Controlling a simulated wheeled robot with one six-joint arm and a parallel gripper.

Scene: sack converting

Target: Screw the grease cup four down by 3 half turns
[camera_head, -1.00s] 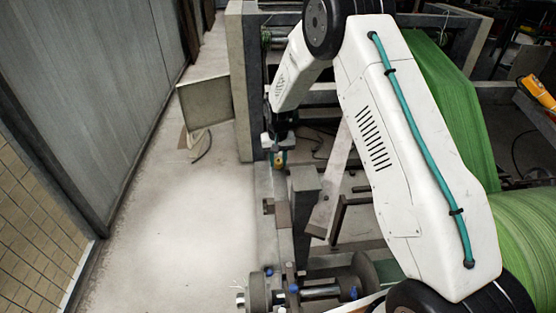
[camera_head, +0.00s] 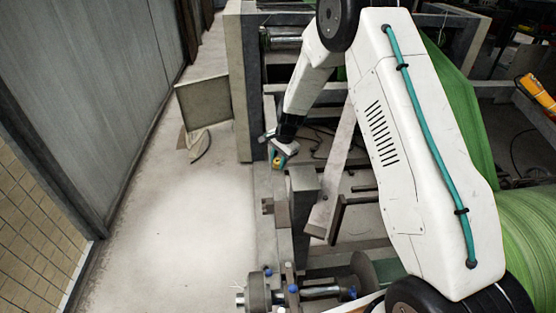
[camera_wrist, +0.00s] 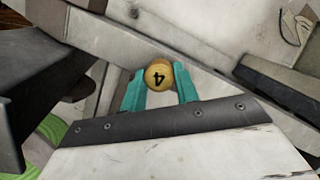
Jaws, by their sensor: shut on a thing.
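Grease cup four (camera_wrist: 160,75) is a round yellow cap marked with a black 4, seen from above in the wrist view. My gripper (camera_wrist: 159,73) has its two teal fingers on either side of the cap and is shut on it. In the head view, my gripper (camera_head: 280,154) reaches down to the machine's left side, and the small yellow cup (camera_head: 278,162) shows just below it. The cup's lower part and its seat are hidden.
The grey machine frame (camera_head: 244,90) stands close behind my gripper. A post (camera_head: 304,205) and a roller shaft with blue knobs (camera_head: 318,291) stand nearer. A square panel (camera_head: 205,103) sticks out at the left. The pale floor (camera_head: 170,225) on the left is open.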

